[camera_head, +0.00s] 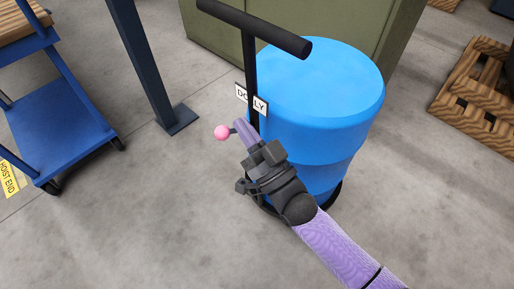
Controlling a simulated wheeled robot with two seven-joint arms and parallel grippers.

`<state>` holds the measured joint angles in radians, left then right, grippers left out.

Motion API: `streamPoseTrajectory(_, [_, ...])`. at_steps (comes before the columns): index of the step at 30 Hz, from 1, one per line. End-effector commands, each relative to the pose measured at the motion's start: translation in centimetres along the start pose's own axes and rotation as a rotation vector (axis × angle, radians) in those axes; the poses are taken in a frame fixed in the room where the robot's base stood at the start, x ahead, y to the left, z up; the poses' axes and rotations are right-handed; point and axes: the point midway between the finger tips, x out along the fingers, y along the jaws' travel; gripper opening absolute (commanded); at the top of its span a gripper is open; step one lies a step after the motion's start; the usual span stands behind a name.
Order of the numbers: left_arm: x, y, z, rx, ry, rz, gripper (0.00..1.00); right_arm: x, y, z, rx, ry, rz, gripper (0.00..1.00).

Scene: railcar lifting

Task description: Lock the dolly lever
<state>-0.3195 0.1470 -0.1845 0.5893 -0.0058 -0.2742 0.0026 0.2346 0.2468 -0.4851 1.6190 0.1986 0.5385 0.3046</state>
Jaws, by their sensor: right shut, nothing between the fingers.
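The dolly has a black T-shaped handle (254,27) on an upright post, with a white "DOLLY" sign partly hidden by the post. A blue drum (325,85) stands on its dark round base, which shows in part around the drum's foot. The lever's pink ball knob (222,133) sticks out to the left, below the sign. My right gripper (242,129) reaches in from the lower right, with its purple fingers shut and empty just right of the knob. Whether they touch the lever cannot be told, as they hide part of it. My left gripper is out of view.
A blue cart (62,125) stands at the left, with a yellow "HOIST END" sign (10,178) near it. A dark blue post (142,55) rises behind. A green box (380,30) is behind the drum, and wooden pallets (480,95) lie at the right. The grey floor in front is clear.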

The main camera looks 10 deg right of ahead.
Motion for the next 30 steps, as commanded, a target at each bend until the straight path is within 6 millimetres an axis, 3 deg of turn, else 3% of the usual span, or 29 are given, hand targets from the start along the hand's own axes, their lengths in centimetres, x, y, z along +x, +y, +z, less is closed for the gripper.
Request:
streamPoseTrajectory(4, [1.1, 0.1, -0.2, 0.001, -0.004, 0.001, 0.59, 3.1, 0.0, 0.2, 0.002, 0.003, -0.001, 0.00])
streamPoseTrajectory(7, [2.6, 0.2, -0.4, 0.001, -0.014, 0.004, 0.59, 2.1, 0.2, 2.5, 0.005, -0.007, 0.003, 0.00])
streamPoseTrajectory(12, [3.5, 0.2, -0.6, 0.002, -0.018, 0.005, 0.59, 1.7, 0.1, 3.8, 0.002, -0.004, 0.002, 0.00])
streamPoseTrajectory(30, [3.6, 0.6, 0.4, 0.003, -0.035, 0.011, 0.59, 1.5, -0.1, 4.1, -0.027, -0.001, -0.014, 0.00])
